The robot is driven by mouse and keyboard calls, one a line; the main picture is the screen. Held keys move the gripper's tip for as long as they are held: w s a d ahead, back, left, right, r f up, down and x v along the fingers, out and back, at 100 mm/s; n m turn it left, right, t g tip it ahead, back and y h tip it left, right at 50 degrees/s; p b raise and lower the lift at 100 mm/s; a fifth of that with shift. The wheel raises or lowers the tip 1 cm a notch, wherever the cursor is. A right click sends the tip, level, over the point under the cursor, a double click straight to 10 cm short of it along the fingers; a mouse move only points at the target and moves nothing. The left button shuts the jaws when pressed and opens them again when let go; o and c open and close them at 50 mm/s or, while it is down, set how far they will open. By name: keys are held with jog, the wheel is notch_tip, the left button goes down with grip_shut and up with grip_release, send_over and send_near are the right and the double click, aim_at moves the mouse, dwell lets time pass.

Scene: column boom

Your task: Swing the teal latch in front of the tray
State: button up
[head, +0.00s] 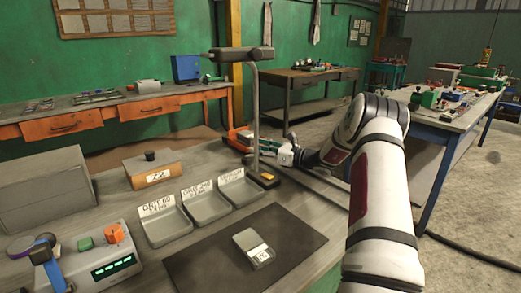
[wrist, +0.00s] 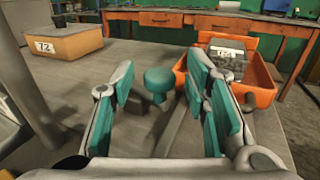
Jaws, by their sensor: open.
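The teal latch knob (wrist: 158,79) shows in the wrist view, between the two fingers of my gripper (wrist: 160,68). My gripper is open, with a gap on both sides of the knob; its depth relative to the fingertips is hard to tell. A grey bar (wrist: 178,122) runs near the knob, partly hidden by the right finger. The orange tray (wrist: 262,91) is to the right, with a grey labelled block (wrist: 227,65) in it. In the head view, my gripper (head: 272,150) is beside the orange tray (head: 238,139), behind the lamp post; the latch is not clear there.
A grey column (head: 256,105) with a boom head (head: 240,54) stands close to my gripper. A wooden box marked 72 (head: 152,168), several grey bins (head: 206,205) and a dark mat (head: 205,268) are on the bench. Bare bench lies left of the knob.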

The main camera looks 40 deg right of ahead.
grip_shut()
jog(key=shift+w+d+f+n+g+y+b, duration=0.15)
jog(key=shift+w+n+g+y+b, duration=0.2)
jog(key=shift+n+g+y+b, duration=0.35)
jog(key=shift+w+d+r+n+g+y+b, duration=0.15)
jog(key=shift+w+n+g+y+b, duration=0.3)
jog(key=shift+y+b, duration=0.45)
jog(key=shift+w+n+g+y+b, duration=0.2)
jog(key=shift+n+g+y+b, duration=0.35)
jog(key=shift+n+y+b, duration=0.3)
jog(key=shift+n+g+y+b, duration=0.3)
jog(key=shift+g+y+b, duration=0.1)
jog(key=shift+b, duration=0.3)
jog(key=shift+d, duration=0.1)
jog(key=shift+r, duration=0.1)
grip_release()
